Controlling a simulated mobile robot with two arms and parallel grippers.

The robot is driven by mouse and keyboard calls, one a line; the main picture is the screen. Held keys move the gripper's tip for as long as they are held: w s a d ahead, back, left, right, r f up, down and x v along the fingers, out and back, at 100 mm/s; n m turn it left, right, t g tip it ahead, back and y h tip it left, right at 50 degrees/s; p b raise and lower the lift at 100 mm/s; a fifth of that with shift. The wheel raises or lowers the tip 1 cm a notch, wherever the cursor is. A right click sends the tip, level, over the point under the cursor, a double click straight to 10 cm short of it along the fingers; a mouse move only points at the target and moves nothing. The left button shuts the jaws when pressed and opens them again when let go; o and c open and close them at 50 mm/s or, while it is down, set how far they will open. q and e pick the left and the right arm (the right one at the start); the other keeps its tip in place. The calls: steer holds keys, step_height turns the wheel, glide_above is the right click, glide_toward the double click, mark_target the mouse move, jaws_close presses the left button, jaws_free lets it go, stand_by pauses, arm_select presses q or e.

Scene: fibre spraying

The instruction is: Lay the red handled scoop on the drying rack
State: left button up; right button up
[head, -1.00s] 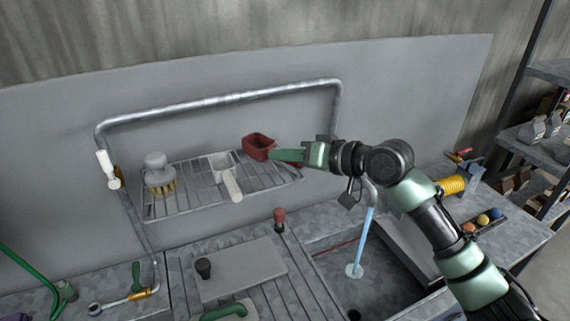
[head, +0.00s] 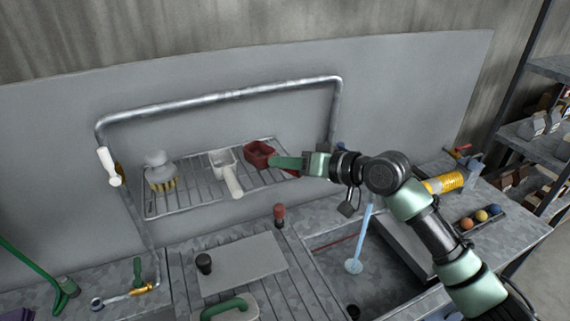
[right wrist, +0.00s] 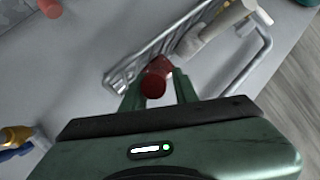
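The red scoop (head: 259,152) is at the right end of the wire drying rack (head: 195,204), its bowl over the wires and its handle toward the right. I cannot tell whether its underside rests fully on the rack. In the right wrist view the red handle end (right wrist: 153,85) shows between the two fingers. My left gripper is out of view.
A metal pipe frame (head: 220,98) arches behind. Below are a sink (head: 375,265) and a grey board (head: 240,264).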

steer(key=b+v, duration=0.3)
steer(key=v, duration=0.8)
steer(key=shift+s+d, duration=0.25)
stand_by(0.4)
